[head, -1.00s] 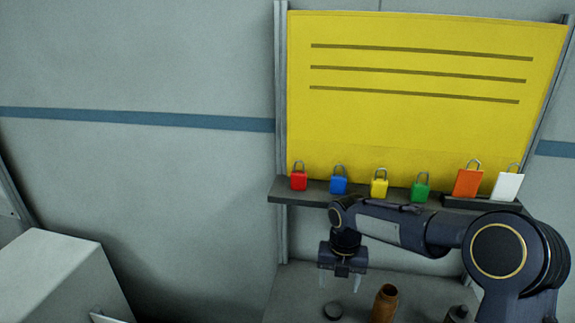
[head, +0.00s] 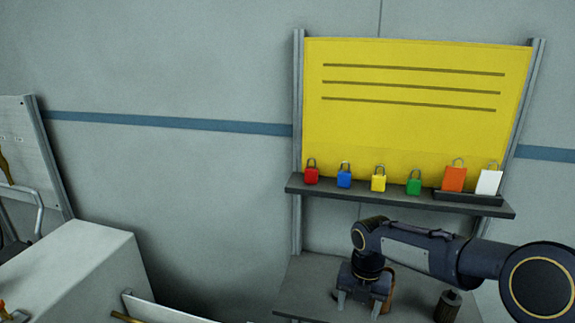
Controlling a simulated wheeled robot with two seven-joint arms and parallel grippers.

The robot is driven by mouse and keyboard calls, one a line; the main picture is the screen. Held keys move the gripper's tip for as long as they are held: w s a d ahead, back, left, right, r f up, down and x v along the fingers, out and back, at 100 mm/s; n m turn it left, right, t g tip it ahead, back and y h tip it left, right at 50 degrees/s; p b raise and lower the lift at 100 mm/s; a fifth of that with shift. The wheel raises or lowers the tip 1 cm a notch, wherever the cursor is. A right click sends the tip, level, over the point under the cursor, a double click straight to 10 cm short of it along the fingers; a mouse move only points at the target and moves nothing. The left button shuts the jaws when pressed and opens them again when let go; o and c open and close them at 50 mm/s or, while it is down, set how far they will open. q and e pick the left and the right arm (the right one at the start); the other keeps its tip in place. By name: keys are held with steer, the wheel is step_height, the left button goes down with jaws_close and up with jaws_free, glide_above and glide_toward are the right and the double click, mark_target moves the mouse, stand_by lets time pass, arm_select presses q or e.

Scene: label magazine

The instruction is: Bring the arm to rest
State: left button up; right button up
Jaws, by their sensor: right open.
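My right arm reaches in from the lower right of the head view. Its gripper (head: 358,304) points down over the grey bench, below the shelf. The two pale fingers are apart with nothing seen between them. An orange-brown bottle (head: 390,290) stands on the bench behind the gripper and is mostly hidden by it. My left gripper does not show.
A dark shelf (head: 395,198) under a yellow board (head: 415,100) carries red (head: 311,175), blue, yellow and green padlocks. A tray there holds orange (head: 454,179) and white (head: 488,182) tags. A dark container (head: 447,306) stands on the bench (head: 312,285). A grey box (head: 80,262) stands left.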

steer(key=s+d+r+m+t+y, duration=0.1)
steer(key=s+d+r+m, duration=0.2)
steer(key=s+r+m, duration=0.35)
steer(key=s+d+r+m+t+y, duration=0.1)
steer(key=s+d+r+m, duration=0.2)
steer(key=s+m, duration=0.65)
steer(key=s+a+f+m+t+y+p, duration=0.1)
steer(key=s+m+t, duration=0.2)
steer(key=s+m, duration=0.7)
steer(key=m, duration=0.6)
steer(key=shift+s+a, duration=0.2)
steer(key=shift+a, duration=0.1)
steer(key=shift+s+a+f+m+t+y, duration=0.15)
steer(key=shift+s+f+m+t+y, duration=0.15)
steer(key=shift+m, duration=0.5)
steer(key=shift+c, duration=0.3)
